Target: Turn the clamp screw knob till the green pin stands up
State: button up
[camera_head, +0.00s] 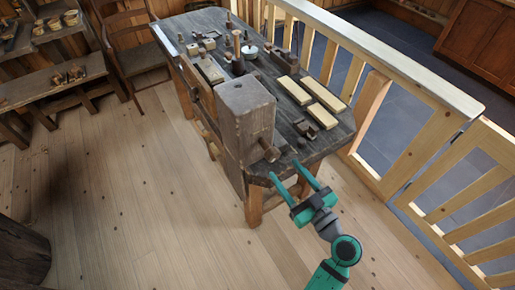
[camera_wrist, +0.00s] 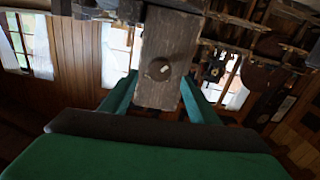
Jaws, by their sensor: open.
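A large weathered wooden block (camera_head: 245,105) stands at the near end of the workbench. A round wooden knob (camera_head: 271,154) sticks out low on its near side. In the wrist view, a knob (camera_wrist: 157,69) with a small light spot shows on a grey wooden face (camera_wrist: 165,40), ahead of my gripper. My green gripper (camera_head: 285,169) is open and empty just in front of the bench's near end, close to the knob. In the wrist view, the fingers of my gripper (camera_wrist: 157,82) lie to either side of the knob, apart from it. I cannot make out a green pin in either view.
The dark workbench (camera_head: 325,147) carries several pale wooden bars (camera_head: 325,116) at right, and small tools and turned pieces farther back. A wooden railing (camera_head: 410,75) runs along its right side. The plank floor (camera_head: 120,200) at left is clear.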

aim_at(267, 149)
jog(key=x, duration=1.1)
jog(key=shift+s, duration=0.1)
jog(key=shift+c, duration=0.6)
jog(key=c, duration=0.9)
jog(key=shift+a, duration=0.2)
